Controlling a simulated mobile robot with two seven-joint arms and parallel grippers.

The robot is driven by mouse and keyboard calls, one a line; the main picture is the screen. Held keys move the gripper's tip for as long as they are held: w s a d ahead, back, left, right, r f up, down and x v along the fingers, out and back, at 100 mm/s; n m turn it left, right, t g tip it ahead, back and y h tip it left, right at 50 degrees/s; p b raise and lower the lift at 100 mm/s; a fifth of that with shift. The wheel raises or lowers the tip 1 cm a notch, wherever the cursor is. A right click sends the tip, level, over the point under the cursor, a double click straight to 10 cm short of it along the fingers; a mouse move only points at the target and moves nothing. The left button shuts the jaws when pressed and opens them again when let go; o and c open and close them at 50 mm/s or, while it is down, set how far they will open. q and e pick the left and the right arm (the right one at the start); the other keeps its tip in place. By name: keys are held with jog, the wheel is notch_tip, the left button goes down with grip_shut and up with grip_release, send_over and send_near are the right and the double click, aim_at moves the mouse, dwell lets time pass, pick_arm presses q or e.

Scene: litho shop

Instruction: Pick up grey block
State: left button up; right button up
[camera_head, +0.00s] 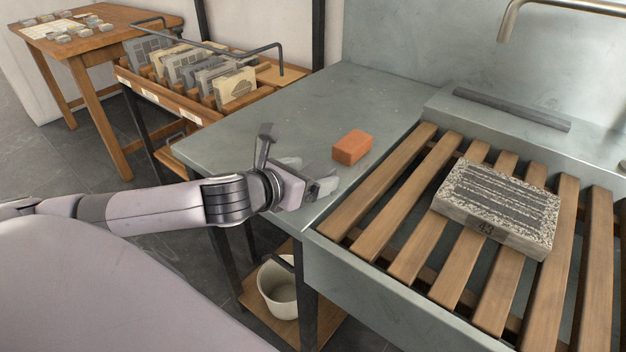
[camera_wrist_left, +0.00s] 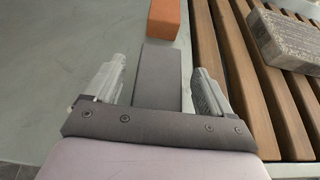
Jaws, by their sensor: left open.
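The grey block (camera_wrist_left: 161,75), plain and dark, shows in the left wrist view as a long bar between the two fingers. Its near end is hidden by the gripper's palm. In the head view I cannot make it out clearly around my gripper. My left gripper (camera_head: 308,175) is low at the front edge of the grey-green bench. In the left wrist view the gripper (camera_wrist_left: 156,85) is open, with a gap between each finger and the block. I cannot tell how far the fingers are above the bench top. My right gripper is not in view.
An orange block (camera_head: 352,147) lies just beyond the grey block. A speckled stone slab (camera_head: 497,207) marked 43 rests on wooden slats (camera_head: 408,190) at right. A rack (camera_head: 188,104) of plates stands at back left. The bench top (camera_head: 330,100) behind is clear.

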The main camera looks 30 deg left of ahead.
pick_arm(q)
jog(key=shift+x, duration=0.95)
jog(key=c, duration=1.3)
jog(key=shift+r, duration=0.1)
